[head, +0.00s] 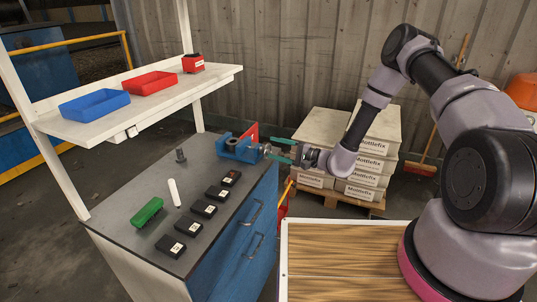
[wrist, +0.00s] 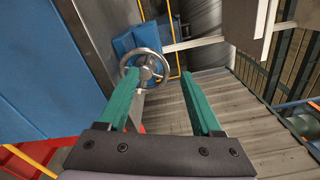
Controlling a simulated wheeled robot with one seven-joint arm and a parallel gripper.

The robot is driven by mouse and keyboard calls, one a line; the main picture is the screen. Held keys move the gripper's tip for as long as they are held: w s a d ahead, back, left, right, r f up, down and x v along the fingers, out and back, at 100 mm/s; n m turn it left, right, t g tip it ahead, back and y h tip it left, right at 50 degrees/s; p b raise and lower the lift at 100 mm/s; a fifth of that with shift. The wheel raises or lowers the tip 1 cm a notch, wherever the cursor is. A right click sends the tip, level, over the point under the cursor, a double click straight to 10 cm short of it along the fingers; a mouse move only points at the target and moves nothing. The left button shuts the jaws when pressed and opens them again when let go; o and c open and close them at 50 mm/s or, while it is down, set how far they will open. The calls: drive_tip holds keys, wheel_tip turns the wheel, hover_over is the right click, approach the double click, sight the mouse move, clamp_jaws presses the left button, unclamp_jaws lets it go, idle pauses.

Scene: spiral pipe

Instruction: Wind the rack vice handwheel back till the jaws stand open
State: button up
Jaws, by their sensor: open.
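The blue rack vice (head: 235,148) is at the far right end of the grey bench top. Its metal handwheel (head: 266,149) faces my arm. My gripper (head: 273,149) has two teal fingers, spread apart and pointing at the wheel. In the wrist view the spoked handwheel (wrist: 146,72) lies ahead, left of centre. There the left finger of my gripper (wrist: 158,76) overlaps the wheel's lower left rim, and the right finger is right of the wheel. I cannot tell whether either touches it. The vice jaws are too small to judge.
Several black labelled blocks (head: 204,209), a green item (head: 147,212) and a white cylinder (head: 174,192) are on the bench. A shelf above holds a blue bin (head: 95,105) and a red bin (head: 150,82). Stacked boxes (head: 365,150) stand on a pallet behind my arm.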

drive_tip(key=shift+s+a+g, duration=0.5)
drive_tip(key=shift+s+a, duration=0.2)
drive_tip(key=shift+s, duration=0.1)
drive_tip(key=shift+d+f+m, duration=0.1)
drive_tip(key=shift+m, duration=0.3)
drive_tip(key=m, duration=0.3)
drive_tip(key=shift+w+d+f, duration=0.15)
drive_tip(key=shift+w, duration=0.1)
drive_tip(key=m, duration=0.4)
drive_tip(key=shift+w+d+f+m, duration=0.15)
drive_tip(key=shift+w+f+m, duration=0.1)
drive_tip(key=shift+w+m, duration=0.1)
drive_tip(key=m, duration=0.5)
drive_tip(key=shift+w+d+f+m, duration=0.2)
drive_tip(key=shift+w+f+m, duration=0.15)
drive_tip(key=shift+w, duration=0.05)
drive_tip(key=m, duration=0.5)
drive_tip(key=shift+w+d+f, duration=0.15)
drive_tip(key=shift+w+f, duration=0.1)
drive_tip(key=shift+w, duration=0.15)
